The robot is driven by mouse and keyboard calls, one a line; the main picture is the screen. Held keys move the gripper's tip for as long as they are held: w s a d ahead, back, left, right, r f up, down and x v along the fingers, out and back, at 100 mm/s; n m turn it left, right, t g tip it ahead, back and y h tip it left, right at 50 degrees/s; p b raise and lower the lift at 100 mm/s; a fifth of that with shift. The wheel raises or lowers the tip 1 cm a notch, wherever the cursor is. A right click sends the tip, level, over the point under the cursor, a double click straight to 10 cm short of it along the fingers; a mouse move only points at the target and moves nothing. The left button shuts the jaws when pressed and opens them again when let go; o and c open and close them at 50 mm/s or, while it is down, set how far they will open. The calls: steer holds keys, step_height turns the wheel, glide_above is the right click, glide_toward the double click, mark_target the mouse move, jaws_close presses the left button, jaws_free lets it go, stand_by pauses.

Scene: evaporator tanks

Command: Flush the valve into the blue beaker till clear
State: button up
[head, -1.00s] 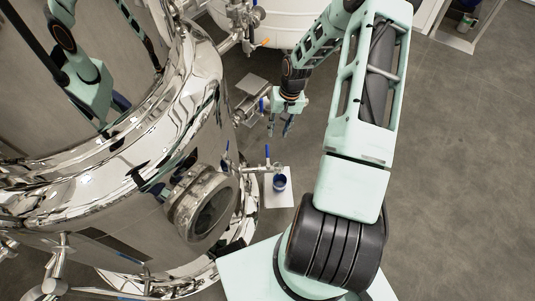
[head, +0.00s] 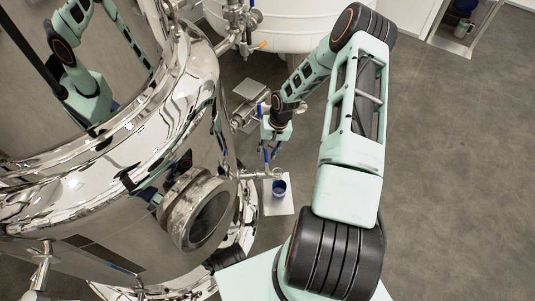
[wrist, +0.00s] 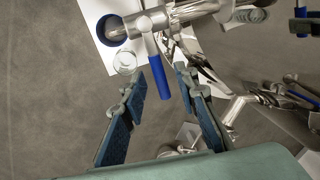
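The valve (head: 258,176) is a steel outlet pipe on the shiny tank, with a blue-sleeved lever (head: 265,156). The blue beaker (head: 279,188) stands on a white sheet under the outlet. My gripper (head: 274,150) is just above the valve, close to the lever. In the wrist view my gripper (wrist: 162,78) is open, its two blue-padded fingers apart. The lever's blue end (wrist: 158,77) shows in the gap between the fingertips, with no visible contact. The beaker (wrist: 108,26) is partly hidden behind the valve there. The liquid's clarity cannot be told.
The large polished tank (head: 120,200) with a round port (head: 205,212) fills the left. A white tank (head: 295,28) stands at the back, with steel pipework beside it. A clear glass vessel (wrist: 126,61) is beside the beaker. The grey floor on the right is open.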

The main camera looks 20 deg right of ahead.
steer(key=shift+c, duration=0.5)
jaws_close()
steer(key=shift+d+m, duration=0.1)
steer(key=shift+m, duration=0.2)
steer(key=shift+s+d+m+t+h+p, duration=0.25)
steer(key=shift+s+d+m, duration=0.45)
steer(key=shift+m, duration=1)
steer(key=shift+s+d+m+t+h+p, duration=0.2)
steer(key=shift+s+d+m+p, duration=0.4)
steer(key=shift+m, duration=1.1)
steer(key=shift+s+d+m+t+h+p, duration=0.2)
steer(key=shift+s+d+m, duration=0.25)
steer(key=shift+s+m, duration=0.85)
steer(key=shift+w+m, duration=0.35)
steer(key=shift+m, duration=0.25)
